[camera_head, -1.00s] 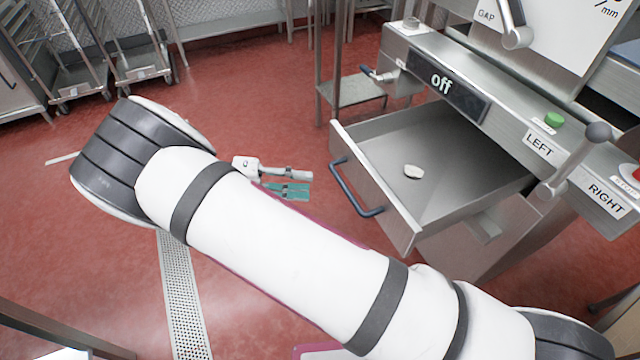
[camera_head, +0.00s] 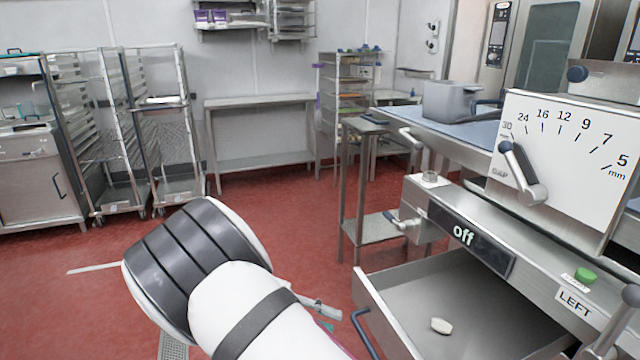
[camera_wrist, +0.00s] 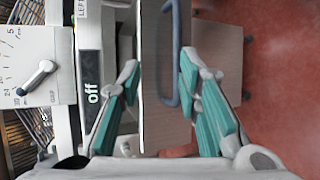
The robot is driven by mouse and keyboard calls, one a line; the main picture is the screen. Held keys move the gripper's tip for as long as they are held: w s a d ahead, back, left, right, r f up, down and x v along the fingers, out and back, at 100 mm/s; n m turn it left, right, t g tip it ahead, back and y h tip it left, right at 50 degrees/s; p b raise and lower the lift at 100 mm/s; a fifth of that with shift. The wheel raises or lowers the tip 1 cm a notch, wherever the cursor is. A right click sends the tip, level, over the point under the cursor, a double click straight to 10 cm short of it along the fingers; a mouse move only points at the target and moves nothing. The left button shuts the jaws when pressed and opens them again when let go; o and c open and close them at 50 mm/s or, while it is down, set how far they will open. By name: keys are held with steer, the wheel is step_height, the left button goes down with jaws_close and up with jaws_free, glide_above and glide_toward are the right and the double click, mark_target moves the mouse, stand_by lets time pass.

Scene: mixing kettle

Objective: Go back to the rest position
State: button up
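My gripper (camera_wrist: 160,66) is open in the wrist view, its two teal-padded fingers spread apart with nothing held between them. The drawer's blue-grey handle (camera_wrist: 172,50) shows between and beyond the fingers; I cannot tell the exact distance. In the head view my white and grey arm covers the lower middle and hides most of the gripper. The steel drawer (camera_head: 398,325) is pulled open under the machine's "off" panel (camera_head: 470,238). A small whitish piece (camera_head: 441,326) lies on the drawer's floor.
The machine with its gap dial (camera_head: 565,150) and green button (camera_head: 586,275) stands at the right. A small steel stand (camera_head: 368,225) is behind the drawer. Rack trolleys (camera_head: 165,140) and a steel table (camera_head: 262,105) line the back. Red floor is clear at the left and middle.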

steer(key=s+d+r+y+p, duration=0.1)
steer(key=s+d+r+y, duration=0.25)
steer(key=r, duration=0.35)
steer(key=s+d+r+y+p, duration=0.1)
steer(key=s+d+r+y, duration=0.15)
steer(key=d+r, duration=0.3)
steer(key=s+d+r+y+p, duration=0.2)
steer(key=s+d+r+y, duration=0.15)
steer(key=r, duration=0.45)
steer(key=s+d+r+t+y+p, duration=0.1)
steer(key=s+d+r+t+y, duration=0.1)
steer(key=s, duration=0.6)
steer(key=s+d+r+t+y+p, duration=0.2)
steer(key=s+d+r+t, duration=0.2)
steer(key=s, duration=0.5)
step_height(320, 180, up, 3)
steer(key=shift+d+f+p, duration=0.15)
steer(key=shift+p, duration=0.15)
